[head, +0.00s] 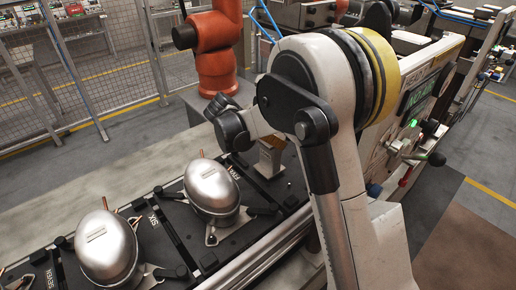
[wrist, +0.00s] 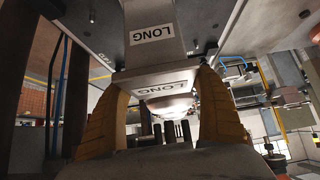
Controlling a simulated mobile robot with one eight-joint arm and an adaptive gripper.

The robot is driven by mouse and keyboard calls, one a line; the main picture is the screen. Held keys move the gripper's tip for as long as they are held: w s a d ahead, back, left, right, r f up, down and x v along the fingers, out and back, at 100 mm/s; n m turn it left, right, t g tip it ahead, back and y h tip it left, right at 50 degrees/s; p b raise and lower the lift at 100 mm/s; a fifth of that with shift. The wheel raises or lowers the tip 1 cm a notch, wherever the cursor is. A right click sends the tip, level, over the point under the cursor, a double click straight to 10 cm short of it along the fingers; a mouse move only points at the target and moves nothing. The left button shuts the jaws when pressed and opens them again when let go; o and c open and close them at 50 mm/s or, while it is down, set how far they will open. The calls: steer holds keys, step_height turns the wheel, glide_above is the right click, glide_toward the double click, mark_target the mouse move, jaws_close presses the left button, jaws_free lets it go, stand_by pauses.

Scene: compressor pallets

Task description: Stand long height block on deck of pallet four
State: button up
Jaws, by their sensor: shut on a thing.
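The long height block (wrist: 152,60) is a grey metal block with LONG labels, shown close in the wrist view. My gripper (wrist: 165,84) is shut on it, with one yellow finger at each side. In the head view, the block (head: 271,157) shows as a small pale, brownish piece beside my dark wrist, over the dark deck right of pallet five. My arm hides part of this area, and no label reading four is legible. The block looks about upright. I cannot tell whether its lower end touches the deck.
Pallet five bears a silver compressor (head: 211,187); another compressor (head: 107,247) sits farther left near the label SEVEN. An orange robot arm (head: 214,55) stands behind the line. A wire fence (head: 100,60) is at the back left. A machine with a green-lit display (head: 420,92) is at right.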

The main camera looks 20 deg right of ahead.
steer(key=w+d+f+b, duration=0.1)
steer(key=w+d+b, duration=0.1)
steer(key=d, duration=0.5)
steer(key=shift+w+f, duration=0.2)
steer(key=shift+w, duration=0.25)
steer(key=o, duration=1.4)
steer(key=p+v, duration=0.3)
steer(key=v, duration=0.9)
steer(key=shift+p, duration=0.35)
